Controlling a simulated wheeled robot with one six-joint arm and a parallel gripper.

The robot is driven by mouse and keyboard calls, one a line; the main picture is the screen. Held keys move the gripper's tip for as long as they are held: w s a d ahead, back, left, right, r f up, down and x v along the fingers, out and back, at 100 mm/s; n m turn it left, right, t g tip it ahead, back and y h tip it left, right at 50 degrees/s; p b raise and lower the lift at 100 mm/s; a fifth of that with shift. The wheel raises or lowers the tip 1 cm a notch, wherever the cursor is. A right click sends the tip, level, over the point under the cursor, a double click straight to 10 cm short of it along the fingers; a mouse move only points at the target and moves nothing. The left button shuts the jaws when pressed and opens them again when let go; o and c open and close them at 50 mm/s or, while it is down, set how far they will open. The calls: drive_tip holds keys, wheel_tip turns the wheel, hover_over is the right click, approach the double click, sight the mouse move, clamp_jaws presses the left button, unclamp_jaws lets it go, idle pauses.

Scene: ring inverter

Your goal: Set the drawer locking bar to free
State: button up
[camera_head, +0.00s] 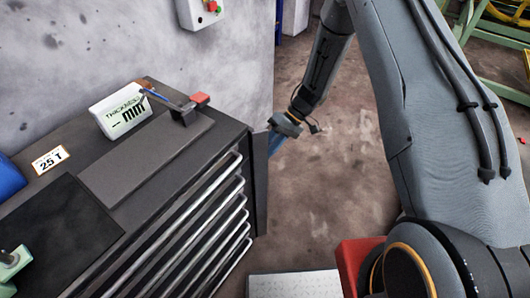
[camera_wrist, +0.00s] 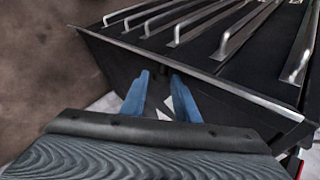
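The dark drawer cabinet (camera_head: 180,155) stands at the left in the head view, with a column of silver-handled drawers. A narrow dark upright panel (camera_head: 259,185), apparently the locking bar, runs down the cabinet's right front edge. In the wrist view a dark panel (camera_wrist: 225,99) lies beside the drawer handles (camera_wrist: 243,25). My gripper (camera_head: 274,144) is at the upper end of this panel in the head view. In the wrist view its two blue fingers (camera_wrist: 160,95) are apart, with a gap between them. I cannot tell whether they straddle or touch the panel's edge.
On the cabinet top are a white thickness display (camera_head: 120,110), a red-ended tool (camera_head: 190,108), a "25 T" label (camera_head: 50,159) and a blue object (camera_head: 8,176). A pale floor plate (camera_head: 294,286) lies below. The concrete floor (camera_head: 325,200) right of the cabinet is clear.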

drive_tip(key=shift+r, duration=0.1)
drive_tip(key=b+v, duration=0.2)
drive_tip(key=v, duration=0.5)
drive_tip(key=shift+d+r, duration=0.2)
drive_tip(key=shift+d, duration=0.05)
drive_tip(key=shift+w, duration=0.1)
